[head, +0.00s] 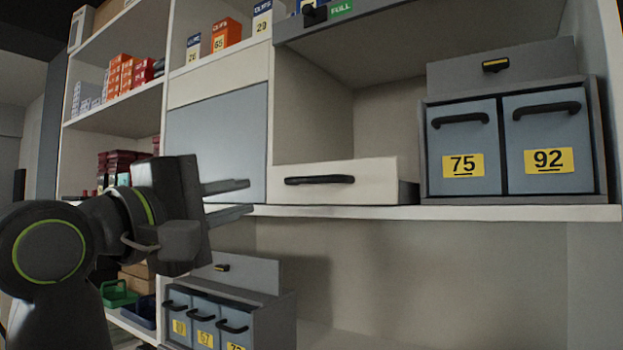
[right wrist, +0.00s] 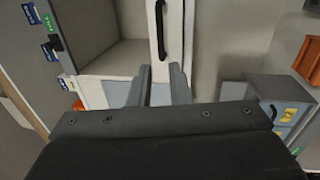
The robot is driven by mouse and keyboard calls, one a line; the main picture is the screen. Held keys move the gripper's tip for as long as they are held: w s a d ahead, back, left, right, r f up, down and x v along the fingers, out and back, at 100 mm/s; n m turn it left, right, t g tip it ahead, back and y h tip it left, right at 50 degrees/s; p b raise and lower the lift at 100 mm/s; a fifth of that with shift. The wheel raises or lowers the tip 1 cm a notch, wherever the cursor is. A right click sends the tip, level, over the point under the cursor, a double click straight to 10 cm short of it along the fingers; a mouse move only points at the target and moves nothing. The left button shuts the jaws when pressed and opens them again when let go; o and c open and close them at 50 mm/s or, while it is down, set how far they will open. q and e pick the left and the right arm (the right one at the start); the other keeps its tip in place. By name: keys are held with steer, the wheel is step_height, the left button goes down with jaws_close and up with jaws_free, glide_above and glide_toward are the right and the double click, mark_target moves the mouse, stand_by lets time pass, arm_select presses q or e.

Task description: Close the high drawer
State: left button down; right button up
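The high drawer (head: 335,190) has a white front with a black bar handle (head: 319,180). It stands pulled out of its shelf bay, and part of its side shows at the right. In the right wrist view, the drawer's handle (right wrist: 160,30) shows at the top, just beyond the fingers. My right gripper (head: 246,197) is left of the drawer front, apart from the handle. Its two fingers, also seen in the right wrist view (right wrist: 160,85), are spread with nothing between them. My left gripper is not in view.
A grey cabinet (head: 510,95) with bins marked 75 and 92 stands right of the drawer. A lower bin unit (head: 268,312) is below the gripper. Left shelves hold red boxes (head: 122,75). The space under the drawer's shelf (head: 450,213) is mostly free.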

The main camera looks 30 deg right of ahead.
mark_target(309, 181)
steer(key=p+x, duration=0.6)
steer(key=x, duration=1.1)
steer(key=shift+w+d+p, duration=0.1)
steer(key=shift+p, duration=0.25)
jaws_close()
steer(key=shift+w+d, duration=0.1)
